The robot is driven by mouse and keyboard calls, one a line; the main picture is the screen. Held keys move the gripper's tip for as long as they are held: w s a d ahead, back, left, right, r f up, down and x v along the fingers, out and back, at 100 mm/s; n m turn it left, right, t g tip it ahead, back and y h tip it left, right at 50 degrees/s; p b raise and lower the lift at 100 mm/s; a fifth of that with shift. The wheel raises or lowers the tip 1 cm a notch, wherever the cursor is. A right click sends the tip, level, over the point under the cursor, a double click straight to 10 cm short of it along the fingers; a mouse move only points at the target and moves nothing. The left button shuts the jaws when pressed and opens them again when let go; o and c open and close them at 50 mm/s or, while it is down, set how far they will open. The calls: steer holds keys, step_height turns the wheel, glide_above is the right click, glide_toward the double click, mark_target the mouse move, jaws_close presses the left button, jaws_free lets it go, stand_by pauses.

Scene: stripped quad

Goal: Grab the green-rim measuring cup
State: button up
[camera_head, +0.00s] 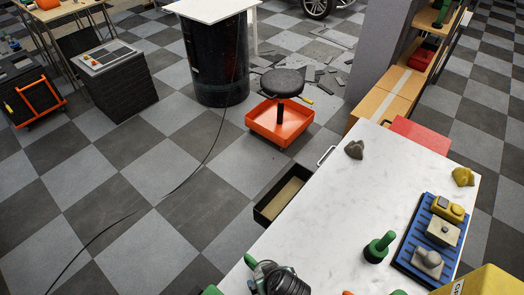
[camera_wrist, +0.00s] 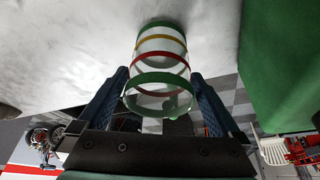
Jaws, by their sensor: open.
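The measuring cup (camera_wrist: 160,66) is clear, with a green rim (camera_wrist: 160,77), red and yellow bands and a green far end, in the upper middle of the wrist view. My gripper (camera_wrist: 161,84) is open, its two dark blue fingers on either side of the cup's rim end. I cannot tell whether either finger touches the cup. In the head view the cup is not clearly made out; dark and green shapes crowd the bottom edge.
The cup is by a white marbled worktop (camera_head: 320,220). A large green thing (camera_wrist: 282,60) is close on the right in the wrist view. The worktop also bears a dark rock (camera_head: 354,149), a green knobbed object (camera_head: 378,248) and a blue tray (camera_head: 409,254). An open drawer (camera_head: 267,214) juts out left.

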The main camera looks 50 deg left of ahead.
steer(key=shift+x, duration=1.1)
steer(key=shift+c, duration=0.2)
steer(key=c, duration=1.2)
steer(key=shift+c, duration=0.3)
steer(key=shift+r, duration=0.1)
